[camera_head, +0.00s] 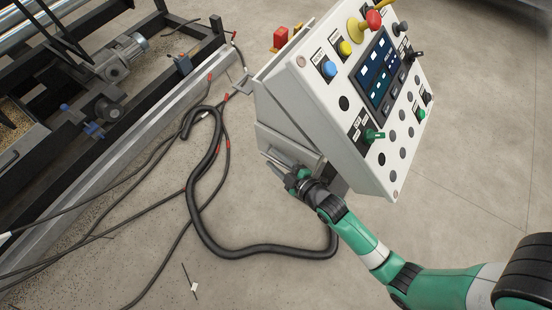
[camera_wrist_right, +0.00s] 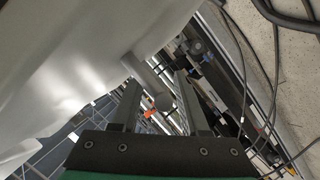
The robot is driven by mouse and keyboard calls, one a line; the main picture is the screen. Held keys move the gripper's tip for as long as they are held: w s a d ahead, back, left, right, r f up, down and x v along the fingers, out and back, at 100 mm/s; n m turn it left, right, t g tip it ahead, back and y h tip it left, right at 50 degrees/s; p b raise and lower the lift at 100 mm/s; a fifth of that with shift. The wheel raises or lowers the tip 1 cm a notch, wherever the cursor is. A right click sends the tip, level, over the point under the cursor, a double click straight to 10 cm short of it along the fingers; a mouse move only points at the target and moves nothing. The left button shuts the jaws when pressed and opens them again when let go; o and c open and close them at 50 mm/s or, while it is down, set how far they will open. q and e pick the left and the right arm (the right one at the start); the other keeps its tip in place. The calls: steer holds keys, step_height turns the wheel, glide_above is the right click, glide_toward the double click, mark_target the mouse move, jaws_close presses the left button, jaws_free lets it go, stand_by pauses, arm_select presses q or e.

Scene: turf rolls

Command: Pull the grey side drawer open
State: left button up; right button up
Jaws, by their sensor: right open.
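The grey side drawer (camera_head: 287,143) is in the housing under the tilted control panel in the head view; how far it stands out I cannot tell. My right gripper (camera_head: 270,163) is at the drawer's lower front side. In the right wrist view a grey round bar with a round end (camera_wrist_right: 163,102), seemingly the drawer's handle, juts from a pale grey surface. My right gripper's fingers (camera_wrist_right: 157,82) are open and the bar's end shows between them; contact is not visible. My left gripper is not in view.
The control panel (camera_head: 320,110) with coloured buttons and a screen overhangs my right gripper. A thick black hose (camera_head: 215,235) and thin cables lie on the concrete floor (camera_head: 440,235). A dark machine frame (camera_head: 70,150) stands at the left.

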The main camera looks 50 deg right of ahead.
steer(key=shift+c, duration=0.2)
jaws_close()
stand_by(1.1)
